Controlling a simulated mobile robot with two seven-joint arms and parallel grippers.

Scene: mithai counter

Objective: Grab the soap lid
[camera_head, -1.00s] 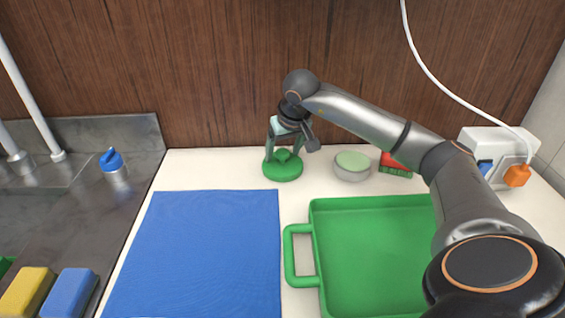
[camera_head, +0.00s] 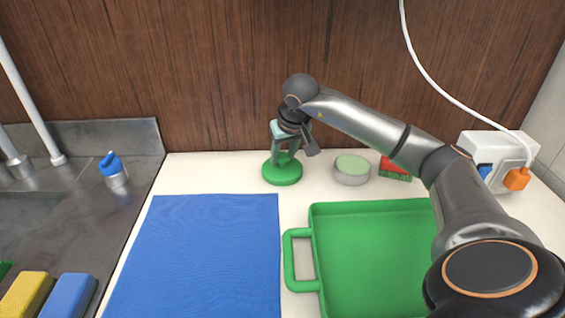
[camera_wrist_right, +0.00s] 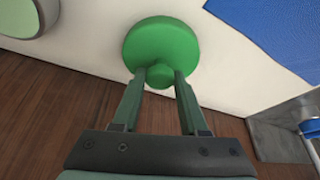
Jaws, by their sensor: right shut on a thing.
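The soap lid (camera_head: 282,176) is a round green disc with a knob on top. It sits on the white counter near the wooden back wall, and its disc (camera_wrist_right: 160,40) shows in the wrist view. My right gripper (camera_head: 285,158) comes down over it from above, fingers shut on its knob. In the wrist view the knob (camera_wrist_right: 160,76) lies between the two fingertips. The lid looks to be still on the counter. A round grey dish (camera_head: 351,179) with pale green soap (camera_head: 352,163) stands to its right. My left gripper is out of view.
A green tray (camera_head: 303,232) with a handle and a blue mat (camera_head: 205,255) lie in front.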

